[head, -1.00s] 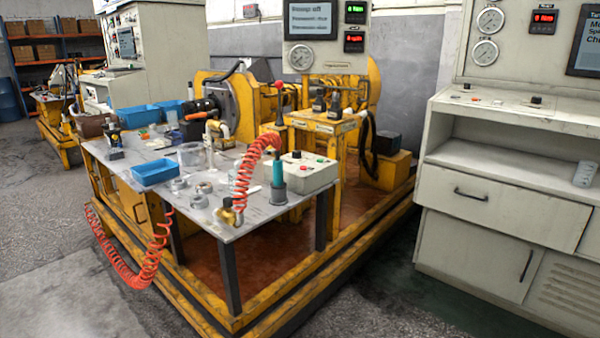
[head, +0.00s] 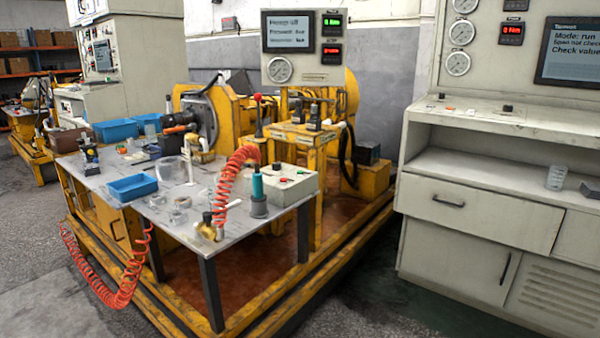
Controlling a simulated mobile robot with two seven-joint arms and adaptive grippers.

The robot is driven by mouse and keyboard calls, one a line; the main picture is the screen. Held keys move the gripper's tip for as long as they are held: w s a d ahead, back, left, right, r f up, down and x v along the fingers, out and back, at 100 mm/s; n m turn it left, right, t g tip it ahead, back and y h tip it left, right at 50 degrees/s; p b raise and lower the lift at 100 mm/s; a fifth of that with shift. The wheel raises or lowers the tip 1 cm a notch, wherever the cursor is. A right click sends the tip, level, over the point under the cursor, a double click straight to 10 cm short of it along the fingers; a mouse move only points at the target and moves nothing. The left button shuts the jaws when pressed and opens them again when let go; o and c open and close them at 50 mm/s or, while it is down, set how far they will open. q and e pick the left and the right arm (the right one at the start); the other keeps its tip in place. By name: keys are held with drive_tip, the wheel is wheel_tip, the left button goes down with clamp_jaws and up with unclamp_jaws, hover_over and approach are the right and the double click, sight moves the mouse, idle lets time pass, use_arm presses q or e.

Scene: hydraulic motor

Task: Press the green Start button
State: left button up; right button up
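A pale control box (head: 305,184) sits at the right end of the metal work table (head: 180,225). Its top carries a black knob, a red button and other small buttons; a greenish one is too small to be sure of. The right grey console (head: 540,125) has a sloping panel with small red and white buttons and a black knob (head: 507,108). No label there is readable, so I cannot tell which button is Start. Neither of my grippers is in view.
A coiled red hose (head: 228,180) and a teal-handled tool (head: 257,188) stand beside the control box. Dark floor (head: 370,290) is free between frame and console.

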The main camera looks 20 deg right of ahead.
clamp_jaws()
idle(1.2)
